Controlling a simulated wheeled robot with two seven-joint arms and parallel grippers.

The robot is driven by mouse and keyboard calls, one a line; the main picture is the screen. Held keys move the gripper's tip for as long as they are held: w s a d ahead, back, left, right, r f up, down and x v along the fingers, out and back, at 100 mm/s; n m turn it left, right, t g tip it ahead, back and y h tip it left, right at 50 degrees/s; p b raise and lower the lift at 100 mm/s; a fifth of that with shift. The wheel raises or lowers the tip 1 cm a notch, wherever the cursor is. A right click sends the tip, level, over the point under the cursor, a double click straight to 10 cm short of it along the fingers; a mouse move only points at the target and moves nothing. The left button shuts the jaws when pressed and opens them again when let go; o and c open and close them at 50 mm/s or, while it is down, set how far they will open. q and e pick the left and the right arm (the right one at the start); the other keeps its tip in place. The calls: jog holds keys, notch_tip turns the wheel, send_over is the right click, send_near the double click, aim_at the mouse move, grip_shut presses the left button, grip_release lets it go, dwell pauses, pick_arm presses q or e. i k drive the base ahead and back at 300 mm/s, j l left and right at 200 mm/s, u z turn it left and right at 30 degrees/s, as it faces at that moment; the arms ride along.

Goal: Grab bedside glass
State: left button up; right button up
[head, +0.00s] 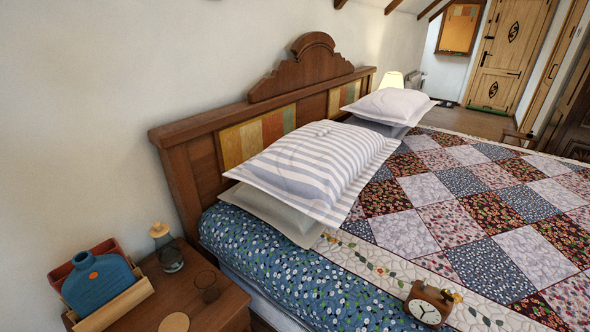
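A small dark see-through glass (208,287) stands upright on the wooden bedside table (218,308), near its right side. A clear bottle or carafe with a yellowish top (168,252) stands behind it and to its left. A round tan disc, perhaps a coaster (174,322), lies in front of the glass, apart from it. Neither of my grippers shows in the head view.
A blue vase-like object (97,284) sits in a wooden holder at the table's left. The bed, with a patchwork quilt (440,215) and striped pillow (310,165), borders the table's right. A small clock (429,304) sits near the bed's front edge.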

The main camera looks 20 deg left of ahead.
aim_at(205, 282)
jog(key=u, duration=1.55)
